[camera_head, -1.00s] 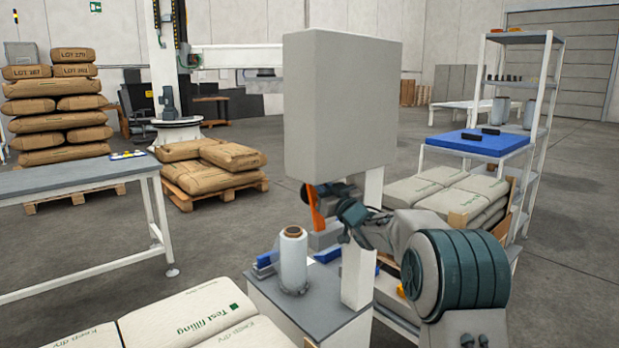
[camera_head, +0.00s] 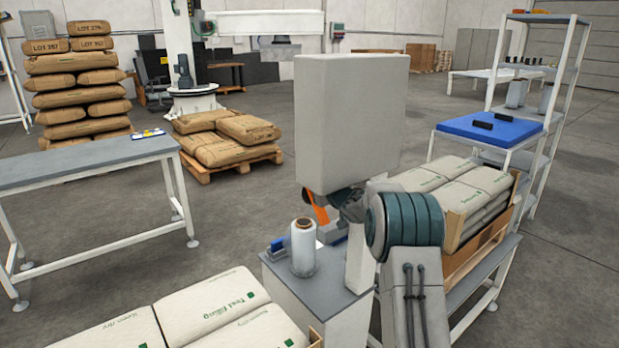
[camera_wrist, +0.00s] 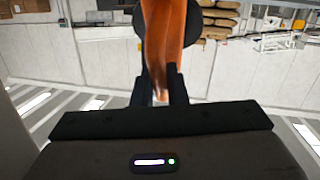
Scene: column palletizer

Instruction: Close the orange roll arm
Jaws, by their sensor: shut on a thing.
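The orange roll arm (camera_head: 318,208) shows as a short slanted strip below the large grey box-shaped housing (camera_head: 350,125) in the head view. In the wrist view the orange arm (camera_wrist: 168,40) runs down from the top edge to my gripper (camera_wrist: 160,88), whose two dark fingers are shut on its lower end. A dark round part sits behind the orange arm there. In the head view my arm and the housing hide my fingertips and much of the orange arm. A white film roll (camera_head: 303,248) stands upright on the grey cabinet top below.
White sacks (camera_head: 225,310) lie at the front left, and more sacks (camera_head: 470,190) fill a crate at right. A grey table (camera_head: 80,162) stands left, and a blue-topped stand (camera_head: 490,128) at right. The floor between table and cabinet is clear.

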